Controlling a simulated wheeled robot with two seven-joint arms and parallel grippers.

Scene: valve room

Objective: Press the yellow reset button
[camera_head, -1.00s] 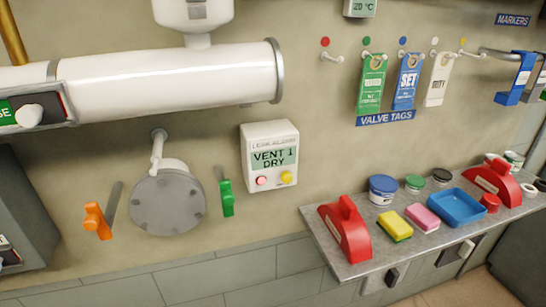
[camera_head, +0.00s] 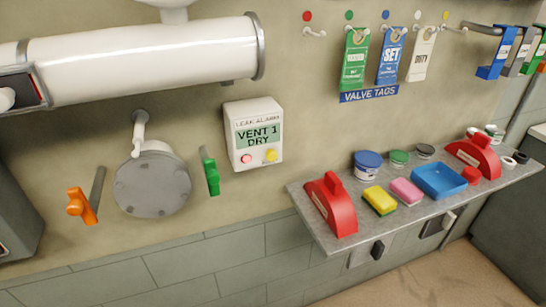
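The yellow reset button (camera_head: 271,155) is a small round button at the lower right of a white leak alarm box (camera_head: 253,113) on the wall. A red button (camera_head: 246,159) sits to its left on the same box. The box's green display (camera_head: 258,134) reads "VENT 1 DRY". Neither of my grippers shows in the head view, and nothing covers the button.
A grey shelf (camera_head: 330,240) juts from the wall at the right, holding red lockout tools (camera_head: 334,204), a sponge (camera_head: 380,199) and a blue tray (camera_head: 439,180). A green-handled valve (camera_head: 210,172) is left of the box. A white pipe (camera_head: 150,56) runs above.

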